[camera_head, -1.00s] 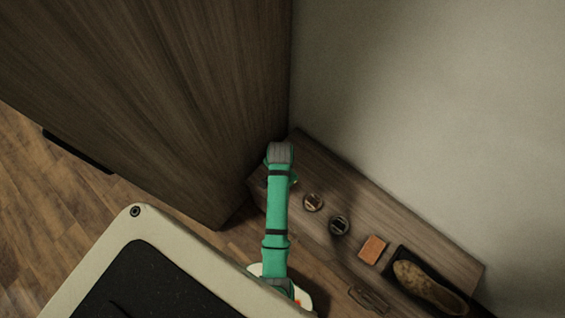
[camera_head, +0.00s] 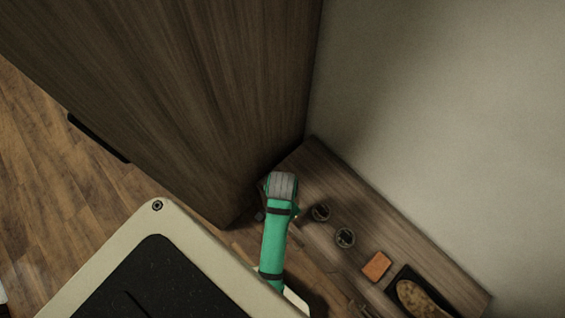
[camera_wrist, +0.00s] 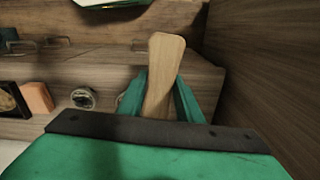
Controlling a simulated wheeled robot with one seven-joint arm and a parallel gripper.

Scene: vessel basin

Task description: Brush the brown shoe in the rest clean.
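The brown shoe (camera_head: 422,300) lies in a dark rest (camera_head: 398,284) at the lower right of the head view, partly cut off by the frame edge. Its surface looks patchy tan and brown. It also shows at the left edge of the wrist view (camera_wrist: 8,101). My gripper (camera_wrist: 162,100) has its green fingers on either side of a flat wooden handle (camera_wrist: 166,60), which it grips. The handle's other end and any bristles are hidden behind the gripper. In the head view my arm hides the gripper's fingers.
Two round tins (camera_head: 320,212) (camera_head: 345,237) and an orange block (camera_head: 376,266) sit on the wooden bench (camera_head: 340,170) between my arm and the shoe. A tall wooden cabinet (camera_head: 200,90) stands left of the bench, close to my arm. A wall (camera_head: 450,110) runs behind it.

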